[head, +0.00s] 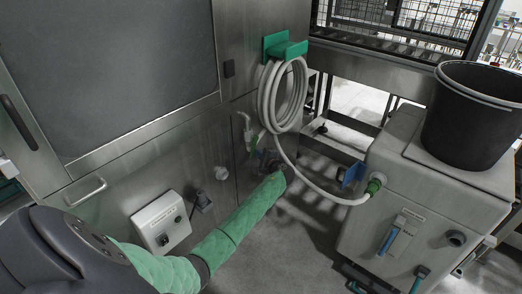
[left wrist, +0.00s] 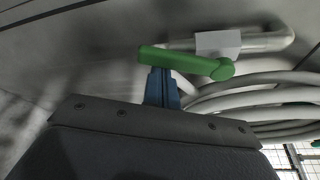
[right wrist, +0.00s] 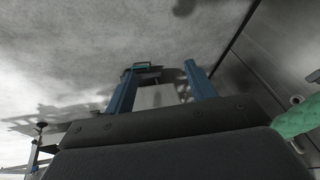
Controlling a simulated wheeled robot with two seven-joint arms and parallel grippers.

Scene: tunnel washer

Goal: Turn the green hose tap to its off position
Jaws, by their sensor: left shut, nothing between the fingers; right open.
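The green hose tap lever (left wrist: 185,61) lies nearly level across the left wrist view, its round hub at the right end beside a pale fitting (left wrist: 218,43). In the head view the green-sleeved left arm hides part of that area. My right gripper (right wrist: 163,72) is open and empty.
A white hose coil (head: 284,95) hangs on a green bracket (head: 285,47) and runs to a green connector (head: 375,184) on a grey unit (head: 425,190). A black bucket (head: 475,110) stands on that unit. A control box (head: 161,221) is on the steel panel at left.

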